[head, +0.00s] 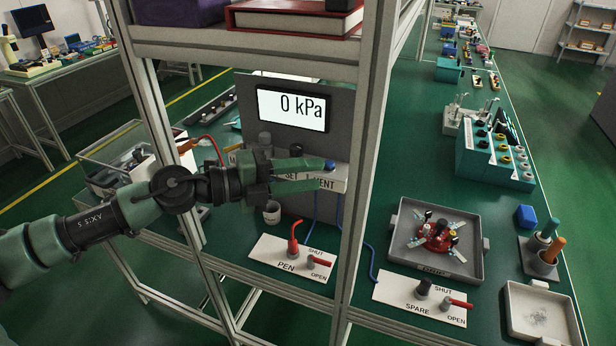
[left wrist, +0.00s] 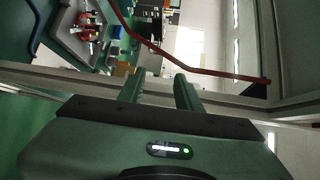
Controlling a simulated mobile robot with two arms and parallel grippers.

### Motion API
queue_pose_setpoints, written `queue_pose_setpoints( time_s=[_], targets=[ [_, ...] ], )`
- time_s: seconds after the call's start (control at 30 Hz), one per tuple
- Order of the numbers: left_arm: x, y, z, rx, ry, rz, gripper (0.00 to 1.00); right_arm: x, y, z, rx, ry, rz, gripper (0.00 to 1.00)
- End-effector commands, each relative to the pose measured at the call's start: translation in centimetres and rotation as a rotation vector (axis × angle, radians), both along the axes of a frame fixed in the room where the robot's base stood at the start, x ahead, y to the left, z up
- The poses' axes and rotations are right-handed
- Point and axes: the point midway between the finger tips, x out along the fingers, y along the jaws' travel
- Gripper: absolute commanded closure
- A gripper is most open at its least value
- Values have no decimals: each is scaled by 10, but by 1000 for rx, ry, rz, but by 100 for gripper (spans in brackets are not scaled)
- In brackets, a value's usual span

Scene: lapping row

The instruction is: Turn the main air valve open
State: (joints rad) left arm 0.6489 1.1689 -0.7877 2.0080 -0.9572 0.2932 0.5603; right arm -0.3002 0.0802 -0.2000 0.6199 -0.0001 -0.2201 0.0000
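No valve in view carries a readable main air label. A white plate marked PEN (head: 268,252) on the bench has a red-handled valve (head: 320,261) and an upright red piece. A plate marked SPARE (head: 392,292) has another red-handled valve (head: 459,303), its handle pointing right. A display (head: 292,107) above reads 0 kPa. My left gripper (head: 312,173) is in front of a white box marked SET and VENT (head: 327,184), partly hiding it. In the left wrist view, its fingers (left wrist: 159,84) are apart with nothing between them. My right gripper is out of view.
Metal frame posts (head: 366,150) and a shelf (head: 250,48) stand close around my left arm. A grey tray (head: 408,263) holds a red fixture (head: 437,235). A thin red rod or tube (left wrist: 190,66) crosses the left wrist view beyond the fingers.

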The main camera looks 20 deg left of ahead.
Motion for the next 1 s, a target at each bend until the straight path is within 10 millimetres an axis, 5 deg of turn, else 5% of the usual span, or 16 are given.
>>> queue_pose_setpoints(
  time_s=[0.5, 0.7, 0.8, 0.9, 1.0],
  targets=[
    [-5, -9, -1, -1, -5, -21, 64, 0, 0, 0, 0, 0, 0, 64],
    [-5, -39, 13, -296, 18, 87, 64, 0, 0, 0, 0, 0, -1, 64],
    [0, -37, 13, -503, 80, 231, 64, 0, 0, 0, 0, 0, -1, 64],
    [2, -18, -7, -703, 200, 446, 64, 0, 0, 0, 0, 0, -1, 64],
    [-7, 13, -58, -856, 391, 724, 64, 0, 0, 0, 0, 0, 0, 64]
  ],
)
